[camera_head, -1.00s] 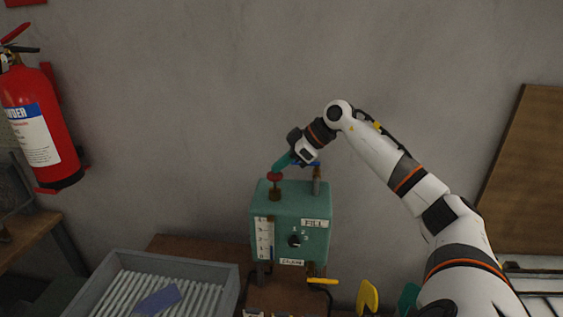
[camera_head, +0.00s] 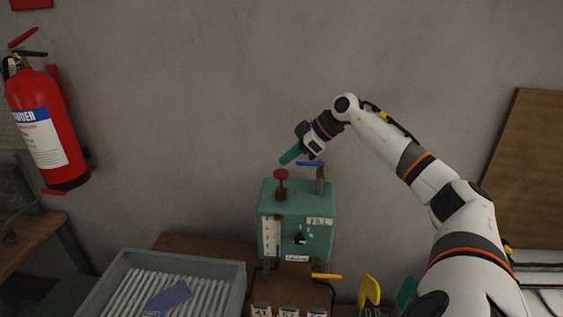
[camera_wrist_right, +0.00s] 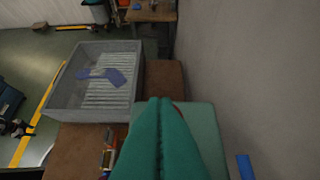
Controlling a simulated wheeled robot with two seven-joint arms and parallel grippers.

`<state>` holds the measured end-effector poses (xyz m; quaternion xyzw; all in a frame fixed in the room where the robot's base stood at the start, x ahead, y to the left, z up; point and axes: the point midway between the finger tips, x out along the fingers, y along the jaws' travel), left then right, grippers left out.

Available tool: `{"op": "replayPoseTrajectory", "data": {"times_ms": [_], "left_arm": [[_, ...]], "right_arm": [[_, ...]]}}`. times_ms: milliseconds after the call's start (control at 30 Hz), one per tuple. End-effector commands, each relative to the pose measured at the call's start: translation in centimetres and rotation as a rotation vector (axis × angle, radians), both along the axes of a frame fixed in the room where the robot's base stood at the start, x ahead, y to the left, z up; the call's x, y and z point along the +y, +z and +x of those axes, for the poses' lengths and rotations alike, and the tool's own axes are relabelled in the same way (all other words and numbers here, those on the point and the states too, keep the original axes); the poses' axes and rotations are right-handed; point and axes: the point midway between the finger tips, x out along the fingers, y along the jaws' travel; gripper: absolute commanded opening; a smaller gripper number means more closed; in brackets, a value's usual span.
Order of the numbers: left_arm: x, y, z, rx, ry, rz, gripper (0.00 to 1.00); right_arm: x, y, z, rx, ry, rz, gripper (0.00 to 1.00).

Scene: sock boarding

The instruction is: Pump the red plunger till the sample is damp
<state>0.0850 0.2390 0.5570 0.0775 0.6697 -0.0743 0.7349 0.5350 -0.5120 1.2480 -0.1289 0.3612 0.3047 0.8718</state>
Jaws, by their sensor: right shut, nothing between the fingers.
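The red plunger (camera_head: 281,174) stands upright on top of the green box (camera_head: 318,241), at its left side. My right gripper (camera_head: 283,161) is shut and empty, its green fingertips a little above the plunger, with a small gap between. In the right wrist view the closed fingers (camera_wrist_right: 158,105) cover most of the plunger and part of the box top (camera_wrist_right: 207,130). A blue cloth piece (camera_head: 168,296), perhaps the sample, lies in the grey tray; whether it is damp cannot be told. My left gripper is out of view.
The grey ribbed tray (camera_head: 236,287) stands left of the box on a brown bench (camera_head: 193,244). A blue-handled valve (camera_head: 310,164) rises beside the plunger. A yellow lever (camera_head: 327,276) sticks out below the box. A red extinguisher (camera_head: 60,165) hangs on the wall at left.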

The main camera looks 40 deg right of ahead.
Motion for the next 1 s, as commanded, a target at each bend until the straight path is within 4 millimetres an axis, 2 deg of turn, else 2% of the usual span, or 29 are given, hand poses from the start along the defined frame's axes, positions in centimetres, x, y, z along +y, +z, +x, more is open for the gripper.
{"op": "replayPoseTrajectory", "data": {"times_ms": [33, 200, 500, 1000], "left_arm": [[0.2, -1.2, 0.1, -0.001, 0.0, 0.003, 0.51], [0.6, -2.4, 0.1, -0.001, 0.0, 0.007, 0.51], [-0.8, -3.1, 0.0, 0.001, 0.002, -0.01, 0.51], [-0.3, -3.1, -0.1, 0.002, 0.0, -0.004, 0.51]], "right_arm": [[-0.6, 0.0, -0.6, -0.002, -0.003, -0.006, 0.0], [-1.9, 2.4, -2.3, -0.005, -0.004, -0.004, 0.0], [-3.7, 5.7, -4.6, -0.004, -0.002, -0.002, 0.0], [-3.9, 6.1, -4.9, -0.004, -0.001, 0.001, 0.0]]}}
